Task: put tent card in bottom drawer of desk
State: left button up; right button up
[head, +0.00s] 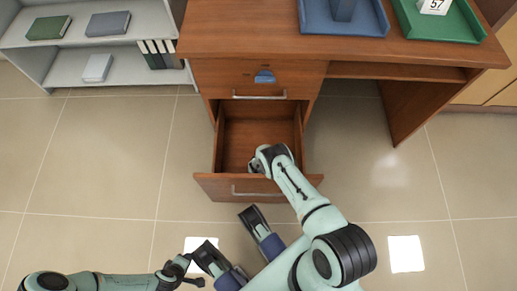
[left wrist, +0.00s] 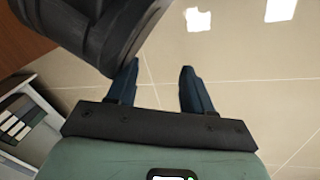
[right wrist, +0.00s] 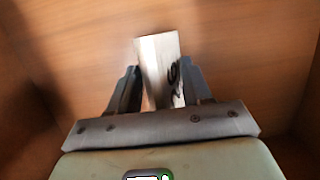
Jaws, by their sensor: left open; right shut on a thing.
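The brown desk (head: 225,32) has its bottom drawer (head: 231,150) pulled open. My right gripper (head: 262,162) reaches down into the drawer near its front panel. In the right wrist view my right gripper (right wrist: 160,90) is shut on a white tent card (right wrist: 155,62) with a dark mark on its side. Brown wood surrounds the card there; I cannot tell whether it touches the drawer floor. The hand hides the card in the head view. My left gripper (head: 193,271) is open and empty low above the floor; its spread fingers show in the left wrist view (left wrist: 158,88).
A blue tray (head: 318,24) and a green tray (head: 467,28) with a card marked 57 (head: 434,6) sit on the desktop. A grey shelf (head: 65,67) stands at left. The floor between is clear.

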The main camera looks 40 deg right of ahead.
jog(key=o, duration=1.1)
jog(key=shift+c, duration=0.2)
pick_arm(q)
jog(key=shift+s, duration=0.1)
notch_tip(320, 180, up, 6)
jog(key=w+d+p, duration=0.2)
jog(key=p, duration=0.2)
pick_arm(e)
jog(key=v, duration=0.4)
jog(key=shift+r, duration=0.1)
jog(key=p+v, duration=0.5)
jog(key=shift+w+d, duration=0.1)
jog(key=shift+p+v, duration=0.9)
jog(key=shift+p, duration=0.1)
pick_arm(q)
jog(key=s+d+r+m+g+h+p, duration=0.1)
jog(key=s+d+r+g, duration=0.1)
jog(key=s+r, duration=0.6)
jog(key=shift+s+d+r+g+h, duration=0.15)
jog(key=shift+s+d+g+h, duration=0.25)
jog(key=shift+s+d, duration=0.7)
pick_arm(e)
jog(key=shift+s+r, duration=0.25)
jog(key=shift+r, duration=0.25)
pick_arm(q)
jog(key=shift+s+a, duration=0.15)
jog(key=shift+a, duration=0.05)
